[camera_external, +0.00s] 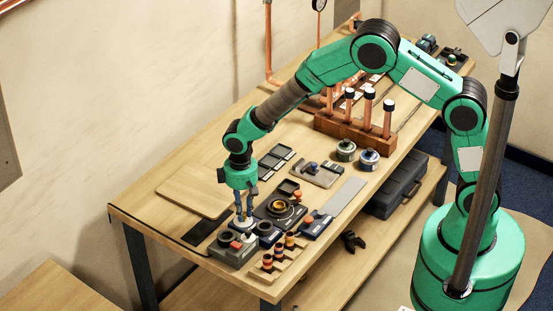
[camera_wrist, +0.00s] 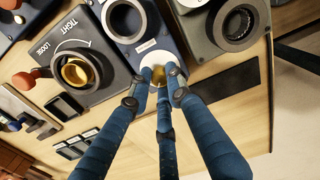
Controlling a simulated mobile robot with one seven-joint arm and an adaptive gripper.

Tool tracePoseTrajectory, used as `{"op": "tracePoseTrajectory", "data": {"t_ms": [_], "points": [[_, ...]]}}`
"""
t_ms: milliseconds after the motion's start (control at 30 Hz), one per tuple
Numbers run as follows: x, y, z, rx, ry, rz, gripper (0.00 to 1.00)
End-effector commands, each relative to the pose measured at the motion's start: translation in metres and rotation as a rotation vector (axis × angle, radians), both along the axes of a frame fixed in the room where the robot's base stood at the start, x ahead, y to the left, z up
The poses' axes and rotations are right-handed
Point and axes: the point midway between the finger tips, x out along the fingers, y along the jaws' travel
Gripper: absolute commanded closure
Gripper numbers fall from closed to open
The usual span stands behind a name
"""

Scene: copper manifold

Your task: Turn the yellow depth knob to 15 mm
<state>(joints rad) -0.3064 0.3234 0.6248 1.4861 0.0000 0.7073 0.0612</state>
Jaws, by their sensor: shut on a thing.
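The yellow depth knob (camera_wrist: 159,76) shows in the wrist view between my fingertips, at the edge of a white round dial (camera_wrist: 152,57). The dial sits on a dark blue unit with a grey ring (camera_wrist: 125,18). Any marks on the dial are too small to read. My gripper (camera_wrist: 160,80) has three blue fingers closed around the knob. In the external view my gripper (camera_external: 243,221) points down at the white dial at the near-left end of the bench, and its fingers hide the knob.
Beside the knob's unit are a TIGHT/LOOSE unit with a brass ring (camera_wrist: 74,72) and a grey unit with a black ring (camera_wrist: 238,24). A wooden holder with short copper pieces (camera_external: 277,262) stands close in front. A wooden board (camera_external: 190,190) lies behind; copper pipes (camera_external: 368,108) stand farther off.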

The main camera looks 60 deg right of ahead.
Motion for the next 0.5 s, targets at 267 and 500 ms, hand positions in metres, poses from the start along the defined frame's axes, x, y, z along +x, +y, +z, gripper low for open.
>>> {"op": "tracePoseTrajectory", "data": {"t_ms": [267,500], "points": [[-0.0003,0.0001,0.0002,0.000,0.001,-0.201,1.00],[-0.0002,0.0001,0.0002,0.000,0.001,-0.291,1.00]]}}
